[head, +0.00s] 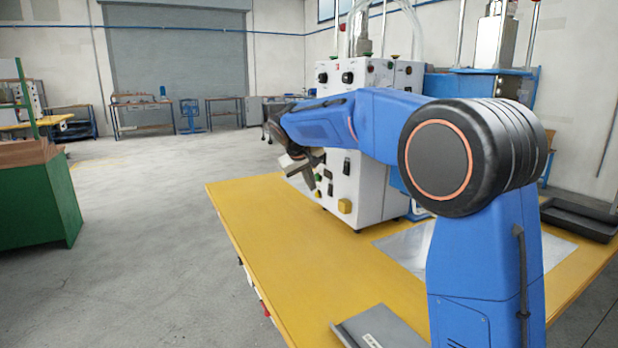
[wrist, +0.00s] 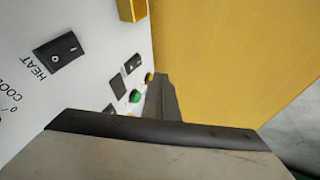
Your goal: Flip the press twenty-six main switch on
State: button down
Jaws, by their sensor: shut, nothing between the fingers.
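The white press control box (head: 375,140) stands on the yellow table, with knobs at its top and a dark switch (head: 347,167) low on its front. My gripper (head: 309,180) is shut and empty, close in front of that face; contact cannot be told. In the wrist view, a black rocker switch (wrist: 58,52) marked O and I sits beside the word HEAT. A smaller dark rocker (wrist: 132,64) sits near a green button (wrist: 135,97), close to my gripper's finger (wrist: 164,100). I cannot read which is the main switch, or its position.
The yellow table (head: 260,225) is clear left of the box. A yellow block (head: 344,206) sits low on the box's front. A metal plate (head: 408,246) and a grey tray (head: 380,328) lie nearer. Another machine (head: 500,45) stands behind right.

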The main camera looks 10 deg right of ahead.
aim_at(327, 193)
jog(key=w+d+f, duration=0.3)
jog(key=d, duration=0.2)
jog(key=shift+f, duration=0.4)
jog(key=shift+w+d, duration=0.1)
jog(key=shift+d+f, duration=0.1)
dwell(0.3)
jog(key=shift+r, duration=0.85)
